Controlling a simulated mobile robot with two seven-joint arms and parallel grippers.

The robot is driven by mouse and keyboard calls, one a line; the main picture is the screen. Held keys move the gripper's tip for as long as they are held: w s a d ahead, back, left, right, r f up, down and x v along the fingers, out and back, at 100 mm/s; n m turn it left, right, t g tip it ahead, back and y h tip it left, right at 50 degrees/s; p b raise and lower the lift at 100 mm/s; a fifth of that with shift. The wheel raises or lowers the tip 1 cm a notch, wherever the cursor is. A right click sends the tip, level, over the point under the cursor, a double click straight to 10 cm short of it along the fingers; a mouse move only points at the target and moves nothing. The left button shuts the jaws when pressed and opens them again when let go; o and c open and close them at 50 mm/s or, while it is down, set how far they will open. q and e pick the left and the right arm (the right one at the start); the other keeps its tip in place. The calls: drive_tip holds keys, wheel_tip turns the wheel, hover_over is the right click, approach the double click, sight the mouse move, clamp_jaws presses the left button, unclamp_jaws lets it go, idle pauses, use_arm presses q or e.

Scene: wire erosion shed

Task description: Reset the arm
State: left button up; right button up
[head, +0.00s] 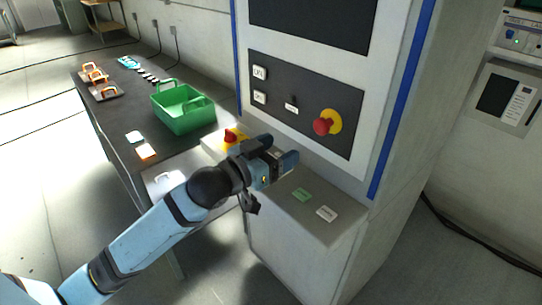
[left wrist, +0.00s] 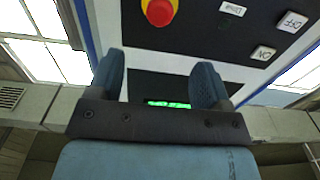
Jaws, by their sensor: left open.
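My left gripper (head: 280,155) is open and empty in front of the machine cabinet, above its grey ledge (head: 275,203). In the left wrist view its two fingers (left wrist: 159,65) stand apart with nothing between them. The cabinet's dark control panel (head: 290,125) is just beyond, with a red mushroom button on a yellow base (head: 324,123). The red button also shows at the top of the left wrist view (left wrist: 158,10). My right gripper is in neither view.
A second red knob on yellow (head: 231,136) sits on the ledge beside my gripper, partly hidden. Green (head: 303,195) and white (head: 327,214) labels lie on the ledge. A dark table with a green basket (head: 183,108) stands left. Floor at far left is clear.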

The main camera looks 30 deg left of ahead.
use_arm(q)
drive_tip(key=shift+v, duration=0.9)
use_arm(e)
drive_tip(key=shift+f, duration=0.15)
use_arm(q)
drive_tip(key=shift+f, duration=0.1)
